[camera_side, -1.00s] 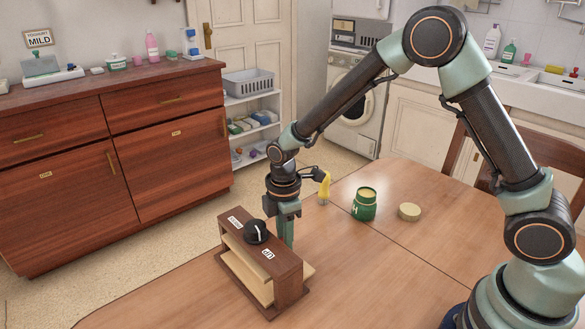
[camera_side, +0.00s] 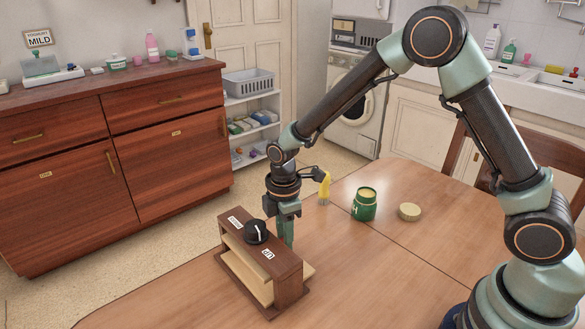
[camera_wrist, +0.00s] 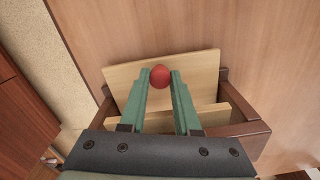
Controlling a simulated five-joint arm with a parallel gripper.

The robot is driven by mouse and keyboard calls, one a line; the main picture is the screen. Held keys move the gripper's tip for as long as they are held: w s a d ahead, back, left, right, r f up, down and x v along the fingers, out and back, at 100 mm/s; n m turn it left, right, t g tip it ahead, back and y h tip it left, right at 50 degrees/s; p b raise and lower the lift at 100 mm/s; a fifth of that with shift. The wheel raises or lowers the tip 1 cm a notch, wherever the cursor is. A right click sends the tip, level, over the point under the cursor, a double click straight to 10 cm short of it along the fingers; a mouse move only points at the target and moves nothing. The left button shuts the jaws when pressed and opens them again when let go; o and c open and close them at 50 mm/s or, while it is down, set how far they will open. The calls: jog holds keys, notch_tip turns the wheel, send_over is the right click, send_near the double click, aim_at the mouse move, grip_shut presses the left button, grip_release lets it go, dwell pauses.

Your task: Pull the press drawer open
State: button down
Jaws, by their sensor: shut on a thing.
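The press (camera_side: 287,268) is a dark brown wooden frame on the table, with a black dial (camera_side: 257,232) and small white labels on top. In the wrist view the pale drawer board (camera_wrist: 125,78) lies below my fingers, beside the dark frame (camera_wrist: 240,127). My gripper (camera_side: 287,240) points down at the far side of the press. It is shut on the red knob (camera_wrist: 159,76), which sits between the fingertips. In the side view the press hides the knob.
A green open jar (camera_side: 364,204) and a round pale lid (camera_side: 409,212) stand on the table to the right. A yellow object (camera_side: 324,188) shows beside my wrist. The table's front middle is clear. A brown dresser (camera_side: 110,150) stands behind at left.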

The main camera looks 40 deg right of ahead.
dwell(0.5)
jog(key=d, duration=1)
jog(key=shift+d, duration=0.4)
jog(key=c, duration=0.6)
grip_release()
jog(key=shift+r, duration=0.1)
jog(key=shift+r, duration=6)
